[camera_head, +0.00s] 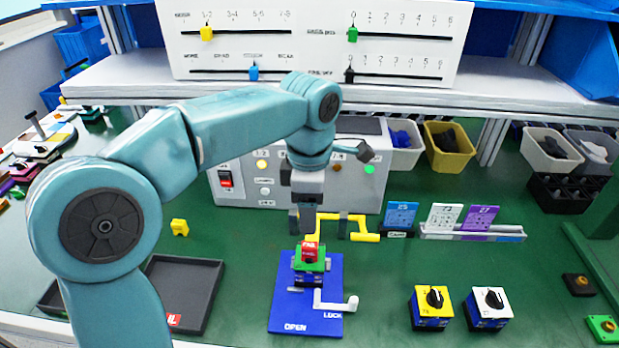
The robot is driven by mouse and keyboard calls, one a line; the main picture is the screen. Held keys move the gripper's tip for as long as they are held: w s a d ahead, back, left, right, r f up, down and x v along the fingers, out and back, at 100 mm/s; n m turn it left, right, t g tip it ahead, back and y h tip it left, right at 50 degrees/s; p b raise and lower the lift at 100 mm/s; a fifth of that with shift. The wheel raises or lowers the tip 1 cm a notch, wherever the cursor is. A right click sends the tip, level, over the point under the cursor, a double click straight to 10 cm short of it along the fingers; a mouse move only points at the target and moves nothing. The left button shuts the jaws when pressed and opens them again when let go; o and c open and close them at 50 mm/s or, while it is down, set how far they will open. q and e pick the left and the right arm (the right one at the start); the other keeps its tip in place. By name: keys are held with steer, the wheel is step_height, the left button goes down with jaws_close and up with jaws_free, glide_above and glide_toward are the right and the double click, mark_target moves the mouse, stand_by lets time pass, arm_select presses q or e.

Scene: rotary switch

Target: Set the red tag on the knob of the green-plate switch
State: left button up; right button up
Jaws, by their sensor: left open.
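The green-plate switch (318,267) stands on the blue board at centre. A red tag (309,251) with white lettering sits upright at its knob; the knob itself is hidden behind the tag. My left gripper (303,225) points down just above and behind the tag. It is open, and the fingers look clear of the tag, though the small gap is hard to judge. My right gripper is not in view.
The blue board (283,312) carries a white crank handle (340,304). A yellow-plate switch (431,307) and a white-plate switch (488,308) stand to the right. A yellow bar (365,237) is close beside my gripper. A dark tray (205,295) lies left.

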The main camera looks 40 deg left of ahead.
arm_select(q)
step_height(320, 180, up, 6)
steer(key=p, duration=0.1)
stand_by(0.4)
step_height(320, 180, up, 9)
steer(key=p, duration=0.9)
steer(key=shift+w, duration=0.1)
